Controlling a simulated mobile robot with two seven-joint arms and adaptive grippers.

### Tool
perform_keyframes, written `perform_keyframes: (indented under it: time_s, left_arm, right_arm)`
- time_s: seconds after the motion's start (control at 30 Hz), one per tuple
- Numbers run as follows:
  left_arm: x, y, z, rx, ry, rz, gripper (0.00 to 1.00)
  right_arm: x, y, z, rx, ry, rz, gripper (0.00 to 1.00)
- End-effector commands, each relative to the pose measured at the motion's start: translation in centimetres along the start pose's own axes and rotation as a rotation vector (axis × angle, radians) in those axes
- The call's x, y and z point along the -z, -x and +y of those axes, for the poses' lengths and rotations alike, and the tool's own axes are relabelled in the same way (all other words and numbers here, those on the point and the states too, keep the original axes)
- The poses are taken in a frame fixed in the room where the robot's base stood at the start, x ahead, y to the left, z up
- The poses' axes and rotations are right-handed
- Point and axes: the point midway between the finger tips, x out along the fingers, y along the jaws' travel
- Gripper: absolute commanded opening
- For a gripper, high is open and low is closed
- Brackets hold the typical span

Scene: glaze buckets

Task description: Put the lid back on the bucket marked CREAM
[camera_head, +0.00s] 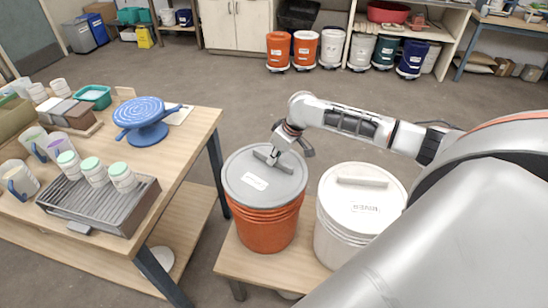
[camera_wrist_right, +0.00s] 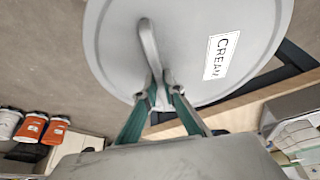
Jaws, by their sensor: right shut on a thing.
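My right gripper (camera_head: 278,150) is shut on the bar handle of a round grey lid (camera_head: 243,172). In the right wrist view, both fingers (camera_wrist_right: 161,95) pinch the handle (camera_wrist_right: 148,48), and the lid's label (camera_wrist_right: 221,55) reads CREAM. In the head view the lid is over the mouth of an orange bucket (camera_head: 267,232), roughly level and covering it. I cannot tell whether the lid rests on the rim or hangs just above it. No marking shows on this bucket's visible side. My left gripper is not in view.
A white bucket (camera_head: 335,240) with its own white lid (camera_head: 345,205) stands close on the right, on the same low wooden stand (camera_head: 245,270). A wooden workbench (camera_head: 190,150) with a blue turntable (camera_head: 145,112), jars and a grey tray is at left. Several buckets stand by the back shelves.

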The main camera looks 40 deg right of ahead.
Motion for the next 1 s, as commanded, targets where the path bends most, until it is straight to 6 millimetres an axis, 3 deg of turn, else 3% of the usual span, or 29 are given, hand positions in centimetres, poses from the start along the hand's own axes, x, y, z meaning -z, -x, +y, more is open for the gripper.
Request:
perform_keyframes:
  time_s: [1.0]
  left_arm:
    - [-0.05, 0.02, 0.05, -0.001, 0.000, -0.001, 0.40]
  right_arm:
    - [-0.12, -0.49, -0.03, 0.000, 0.000, 0.002, 0.00]
